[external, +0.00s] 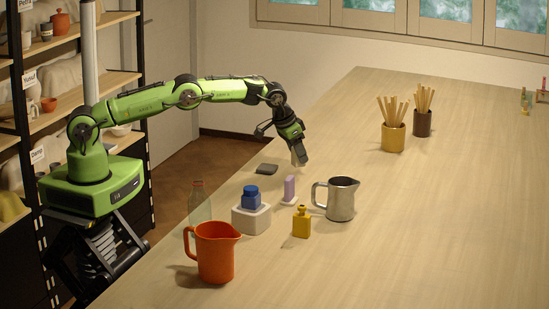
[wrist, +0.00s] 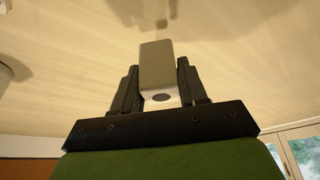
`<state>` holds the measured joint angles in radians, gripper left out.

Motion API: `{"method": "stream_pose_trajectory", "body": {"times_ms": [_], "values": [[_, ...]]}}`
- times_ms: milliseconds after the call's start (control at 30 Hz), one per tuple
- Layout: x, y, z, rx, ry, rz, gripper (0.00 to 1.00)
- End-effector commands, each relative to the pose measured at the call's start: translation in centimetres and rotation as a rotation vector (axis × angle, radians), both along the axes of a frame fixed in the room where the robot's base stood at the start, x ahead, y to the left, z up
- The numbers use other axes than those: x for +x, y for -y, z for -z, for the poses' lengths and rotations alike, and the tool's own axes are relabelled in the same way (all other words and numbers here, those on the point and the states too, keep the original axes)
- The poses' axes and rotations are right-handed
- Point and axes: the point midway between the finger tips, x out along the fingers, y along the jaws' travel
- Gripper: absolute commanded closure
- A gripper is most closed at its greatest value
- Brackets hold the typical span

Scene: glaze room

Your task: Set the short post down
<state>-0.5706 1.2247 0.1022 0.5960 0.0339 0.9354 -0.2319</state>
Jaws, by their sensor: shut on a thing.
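My gripper (external: 297,146) is shut on a short pale grey post (external: 300,158), which hangs below the jaws above the table (external: 430,220). In the wrist view the post (wrist: 157,65) is a plain block between the black fingers (wrist: 155,92), with a dark round spot on its near end. The shadow of gripper and post falls on bare wood there, apart from the post.
A blue bottle (external: 251,197) on a white block (external: 251,219), a yellow bottle (external: 301,222), an orange jug (external: 215,252) and a clear bottle (external: 199,205) stand nearer.

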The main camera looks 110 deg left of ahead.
Motion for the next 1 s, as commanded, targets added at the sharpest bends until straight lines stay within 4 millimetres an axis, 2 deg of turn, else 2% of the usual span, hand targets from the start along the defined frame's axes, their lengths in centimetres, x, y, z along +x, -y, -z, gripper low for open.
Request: {"method": "stream_pose_trajectory", "body": {"times_ms": [33,167,533,567,700,1000], "values": [[-0.1,0.1,1.3,-0.003,-0.004,0.001,0.90],[0.0,0.1,3.3,-0.001,-0.002,0.002,0.90],[0.0,0.0,3.9,0.001,0.000,0.002,0.90],[0.0,0.0,3.9,0.001,-0.001,0.002,0.54],[0.0,0.0,3.8,0.001,-0.001,0.002,0.33],[0.0,0.0,3.6,0.001,-0.001,0.002,0.32]]}}
